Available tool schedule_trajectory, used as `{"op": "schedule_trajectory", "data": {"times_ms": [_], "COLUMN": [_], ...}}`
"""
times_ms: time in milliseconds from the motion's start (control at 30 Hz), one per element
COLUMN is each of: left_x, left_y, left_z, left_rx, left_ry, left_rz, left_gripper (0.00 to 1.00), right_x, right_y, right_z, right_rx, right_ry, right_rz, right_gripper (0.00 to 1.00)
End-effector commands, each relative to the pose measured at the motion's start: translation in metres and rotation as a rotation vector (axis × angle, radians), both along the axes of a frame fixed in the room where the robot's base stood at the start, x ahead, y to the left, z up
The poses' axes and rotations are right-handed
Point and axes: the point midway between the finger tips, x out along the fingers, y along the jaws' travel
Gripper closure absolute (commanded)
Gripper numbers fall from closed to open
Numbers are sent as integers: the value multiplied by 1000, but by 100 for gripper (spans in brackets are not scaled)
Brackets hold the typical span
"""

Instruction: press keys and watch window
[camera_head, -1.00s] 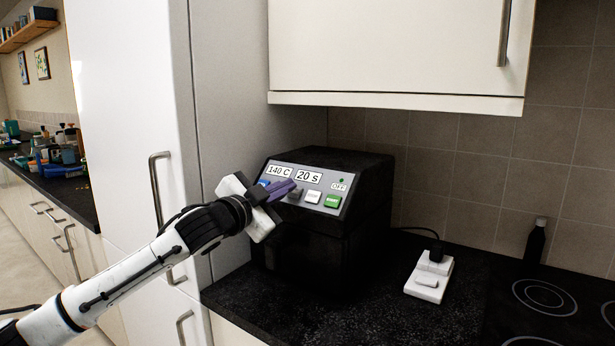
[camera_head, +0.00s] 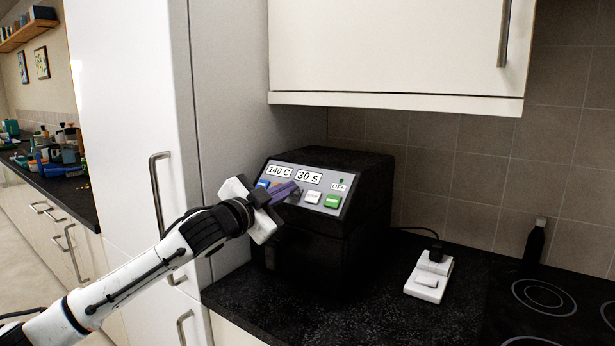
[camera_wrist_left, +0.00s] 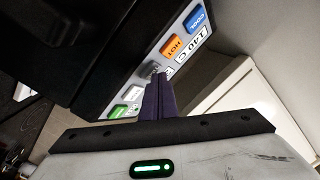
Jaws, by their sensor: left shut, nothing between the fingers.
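A black machine (camera_head: 318,232) stands on the counter with a sloped grey panel. Its left window (camera_head: 279,171) reads 140 C and its right window (camera_head: 308,177) reads 30 S. A green lamp (camera_head: 341,181) sits above the word OFF. A white key (camera_head: 312,197) and a green key (camera_head: 332,201) show to the right of my fingers. The wrist view shows a blue COOL key (camera_wrist_left: 195,19), an orange HOT key (camera_wrist_left: 172,47) and a grey key (camera_wrist_left: 151,70). My left gripper (camera_head: 293,188) is shut and empty, its purple fingertips at the grey key; contact is unclear.
A wall cupboard (camera_head: 395,50) hangs above the machine. A tall white cabinet (camera_head: 125,110) stands at the left. A white socket block (camera_head: 428,280) with a black plug, a dark bottle (camera_head: 535,241) and a hob (camera_head: 545,298) are to the right. The counter's front is clear.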

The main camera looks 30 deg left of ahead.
Motion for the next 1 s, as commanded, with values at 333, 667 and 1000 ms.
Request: {"op": "schedule_trajectory", "data": {"times_ms": [333,667,1000], "left_x": [-7,-17,-41], "left_y": [1,2,4], "left_z": [6,17,41], "left_rx": [0,3,2], "left_ry": [1,2,2], "left_rz": [0,2,2], "left_gripper": [100,100,100], "right_x": [0,0,1], "right_y": [0,0,0], "right_z": [6,12,21], "right_rx": [0,0,0], "right_ry": [-1,-1,-1], "right_rz": [0,0,0], "right_gripper": [100,100,100]}}
